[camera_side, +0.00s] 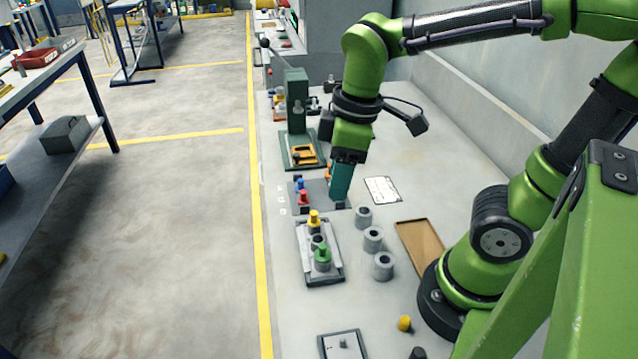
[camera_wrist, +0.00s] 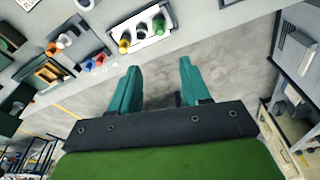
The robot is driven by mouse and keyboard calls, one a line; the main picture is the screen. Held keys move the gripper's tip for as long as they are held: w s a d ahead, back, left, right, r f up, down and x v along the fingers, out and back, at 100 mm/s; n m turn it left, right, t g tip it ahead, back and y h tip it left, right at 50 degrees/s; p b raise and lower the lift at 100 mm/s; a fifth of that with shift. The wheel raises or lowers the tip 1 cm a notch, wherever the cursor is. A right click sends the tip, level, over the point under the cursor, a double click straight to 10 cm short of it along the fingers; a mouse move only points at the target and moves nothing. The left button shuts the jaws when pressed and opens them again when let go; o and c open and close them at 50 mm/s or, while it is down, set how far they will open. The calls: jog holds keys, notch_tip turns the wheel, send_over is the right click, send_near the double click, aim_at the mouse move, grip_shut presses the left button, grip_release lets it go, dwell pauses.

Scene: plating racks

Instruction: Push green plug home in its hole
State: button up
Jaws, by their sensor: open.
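The green plug (camera_side: 322,253) stands upright in a grey cylinder at the near end of a plate (camera_side: 334,279) on the bench. Its head and collar show above the cylinder; how deep it sits I cannot tell. It also shows in the wrist view (camera_wrist: 158,25), beyond my fingertips. A yellow plug (camera_side: 314,216) stands at the far end of the same plate, with a grey holed cylinder (camera_side: 317,241) between them. My gripper (camera_side: 339,199) points down above the bench, behind this plate and apart from the green plug. In the wrist view its teal fingers (camera_wrist: 158,72) are spread and empty.
Red (camera_side: 303,197) and blue (camera_side: 300,184) plugs stand on a plate left of my gripper. Several grey cylinders (camera_side: 373,239) and a brown tray (camera_side: 421,247) lie to the right. A green press (camera_side: 297,105) stands behind. A loose yellow piece (camera_side: 404,323) lies near the front.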

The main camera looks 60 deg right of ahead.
aim_at(323, 245)
jog(key=shift+s+r, duration=0.1)
jog(key=shift+r, duration=0.3)
jog(key=shift+c, duration=0.3)
jog(key=shift+f, duration=0.2)
jog(key=shift+c, duration=1.3)
jog(key=shift+n+g+h, duration=0.3)
jog(key=shift+n+g, duration=0.5)
jog(key=f, duration=0.3)
jog(key=w+a+f, duration=0.1)
jog(key=shift+f, duration=0.4)
grip_shut()
jog(key=f+n, duration=0.1)
jog(key=f, duration=0.1)
jog(key=w+f+n, duration=0.1)
jog(key=n, duration=0.1)
jog(key=shift+w+a+f, duration=0.2)
jog(key=shift+f, duration=2.9)
